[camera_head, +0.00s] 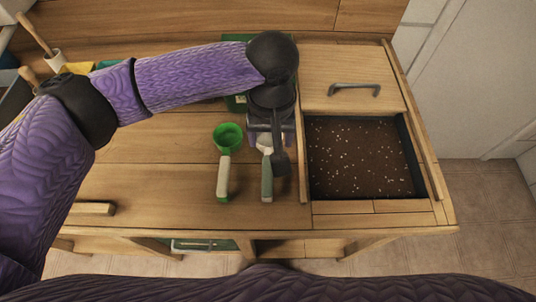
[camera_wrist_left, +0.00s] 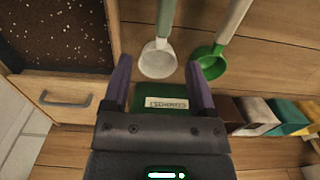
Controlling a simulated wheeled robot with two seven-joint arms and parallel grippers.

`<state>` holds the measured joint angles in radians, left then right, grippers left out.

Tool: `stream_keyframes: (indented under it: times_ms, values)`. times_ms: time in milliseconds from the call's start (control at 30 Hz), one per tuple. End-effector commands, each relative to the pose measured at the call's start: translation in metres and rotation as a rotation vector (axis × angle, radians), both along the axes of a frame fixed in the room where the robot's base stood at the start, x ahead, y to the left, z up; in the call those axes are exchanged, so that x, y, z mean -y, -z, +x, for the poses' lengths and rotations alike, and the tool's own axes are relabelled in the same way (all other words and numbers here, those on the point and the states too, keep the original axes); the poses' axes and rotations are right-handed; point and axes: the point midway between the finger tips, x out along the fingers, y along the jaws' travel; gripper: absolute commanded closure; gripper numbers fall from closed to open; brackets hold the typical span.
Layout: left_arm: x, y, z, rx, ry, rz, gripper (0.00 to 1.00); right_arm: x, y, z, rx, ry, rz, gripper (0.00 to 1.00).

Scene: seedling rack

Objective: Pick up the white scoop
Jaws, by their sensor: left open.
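The white scoop (camera_head: 265,143) lies on the wooden bench with its grey-green handle (camera_head: 267,182) toward the front edge. In the left wrist view its white bowl (camera_wrist_left: 157,62) shows between the finger tips, with the handle running up the picture. My left gripper (camera_head: 269,138) is above the bowl, open and empty, and partly hides the scoop in the head view. The gripper (camera_wrist_left: 158,64) shows its two purple fingers apart in the left wrist view; I cannot tell how high it is above the bowl. My right gripper is not in view.
A green scoop (camera_head: 228,137) with a cream handle lies close to the left of the white one. A soil bin (camera_head: 362,158) is sunk at the right, behind a wooden strip, with a handled lid (camera_head: 352,75) beyond it. A labelled green box (camera_wrist_left: 150,96) stands at the back.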

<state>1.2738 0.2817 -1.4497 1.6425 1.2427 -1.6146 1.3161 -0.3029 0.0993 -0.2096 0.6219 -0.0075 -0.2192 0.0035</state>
Motion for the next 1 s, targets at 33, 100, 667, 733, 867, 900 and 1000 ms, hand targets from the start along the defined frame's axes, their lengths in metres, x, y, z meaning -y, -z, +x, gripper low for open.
stream_keyframes:
  times_ms: [33, 100, 667, 733, 867, 900, 1000]
  values:
    - [0.0, 0.007, 0.0, -0.002, 0.0, 0.001, 0.26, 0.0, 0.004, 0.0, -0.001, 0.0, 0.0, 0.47]
    - [0.0, 0.018, 0.0, -0.001, 0.0, 0.001, 0.26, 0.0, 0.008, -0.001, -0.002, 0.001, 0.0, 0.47]
    - [-0.005, 0.097, -0.001, 0.0, 0.0, 0.001, 0.26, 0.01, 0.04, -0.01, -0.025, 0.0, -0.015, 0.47]
    - [-0.005, 0.096, -0.001, 0.0, 0.0, 0.001, 0.26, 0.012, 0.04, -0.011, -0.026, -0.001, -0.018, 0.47]
    - [-0.005, 0.096, -0.001, 0.0, 0.0, 0.001, 0.52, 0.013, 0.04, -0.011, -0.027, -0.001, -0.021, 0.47]
    - [-0.005, 0.096, -0.001, 0.0, 0.0, 0.001, 0.6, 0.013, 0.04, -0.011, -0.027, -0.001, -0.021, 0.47]
    - [-0.005, 0.096, -0.001, 0.0, 0.0, 0.001, 0.82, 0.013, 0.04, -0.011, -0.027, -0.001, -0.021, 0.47]
